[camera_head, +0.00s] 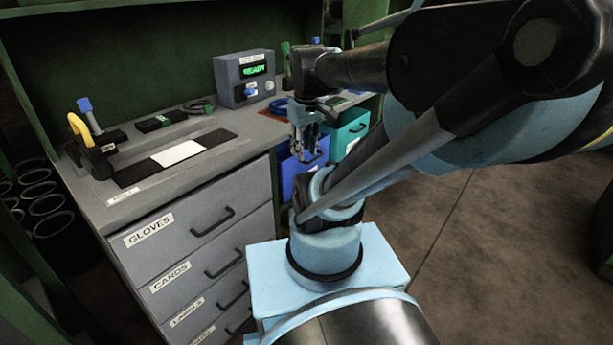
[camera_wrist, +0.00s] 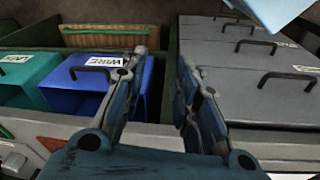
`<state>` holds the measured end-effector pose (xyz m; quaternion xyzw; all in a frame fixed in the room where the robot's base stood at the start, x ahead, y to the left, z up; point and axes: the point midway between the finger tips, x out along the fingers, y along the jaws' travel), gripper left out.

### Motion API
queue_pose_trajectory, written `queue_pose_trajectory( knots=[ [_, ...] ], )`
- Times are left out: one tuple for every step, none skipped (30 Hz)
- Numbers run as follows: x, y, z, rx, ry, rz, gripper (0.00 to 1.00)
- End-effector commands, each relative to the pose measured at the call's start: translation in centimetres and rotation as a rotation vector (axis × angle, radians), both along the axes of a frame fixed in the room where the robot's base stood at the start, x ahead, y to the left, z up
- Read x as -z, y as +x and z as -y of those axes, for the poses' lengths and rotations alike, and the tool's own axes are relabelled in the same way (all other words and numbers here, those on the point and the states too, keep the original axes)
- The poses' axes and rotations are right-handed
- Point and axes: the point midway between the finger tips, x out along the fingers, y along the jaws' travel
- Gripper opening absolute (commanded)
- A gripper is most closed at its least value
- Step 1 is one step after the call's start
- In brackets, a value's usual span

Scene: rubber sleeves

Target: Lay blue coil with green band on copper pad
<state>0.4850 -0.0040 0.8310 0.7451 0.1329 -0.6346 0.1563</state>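A blue coil (camera_head: 280,107) lies on the back of the bench in the head view, partly hidden behind my gripper and arm. I cannot make out a green band on it. A reddish-brown patch (camera_head: 269,115) shows beside it, possibly part of the copper pad; most of it is hidden. My gripper (camera_head: 304,152) hangs pointing down by the bench's front edge, above the blue bin. In the wrist view my gripper (camera_wrist: 164,60) has its fingers apart with nothing between them. A small reddish-brown patch (camera_wrist: 49,143) shows on the bench there.
A blue bin (camera_head: 299,178) and a teal bin (camera_head: 347,136) sit below the bench edge, right of the drawers (camera_head: 205,240). A grey box reading READY (camera_head: 243,78), a dark coil (camera_head: 200,107) and a black mat with a white card (camera_head: 178,153) occupy the bench.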

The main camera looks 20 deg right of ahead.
Motion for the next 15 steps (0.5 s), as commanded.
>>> queue_pose_trajectory(
  knots=[
    [1.3, -1.2, 0.1, 0.064, 0.011, 0.005, 0.28],
    [2.0, -1.8, 0.1, 0.104, 0.017, 0.010, 0.28],
    [2.8, -2.5, 0.1, 0.154, 0.025, 0.014, 0.28],
    [3.5, -3.0, 0.2, 0.189, 0.032, 0.018, 0.28],
    [4.0, -3.4, 0.2, 0.222, 0.037, 0.021, 0.28],
    [4.7, -3.9, 0.2, 0.260, 0.044, 0.024, 0.28],
    [5.1, -4.2, 0.2, 0.286, 0.049, 0.027, 0.28],
    [5.5, -4.5, 0.2, 0.308, 0.054, 0.029, 0.28],
    [6.0, -4.8, 0.2, 0.333, 0.058, 0.031, 0.28],
    [6.2, -5.0, 0.0, 0.349, 0.061, 0.032, 0.28],
    [6.5, -5.1, -0.3, 0.360, 0.063, 0.033, 0.28],
    [6.7, -5.3, -0.5, 0.370, 0.065, 0.034, 0.28],
    [6.8, -5.3, -0.5, 0.377, 0.066, 0.035, 0.28],
    [6.8, -5.4, -0.5, 0.381, 0.067, 0.035, 0.28],
    [6.8, -5.4, -0.5, 0.384, 0.068, 0.036, 0.28]
  ],
)
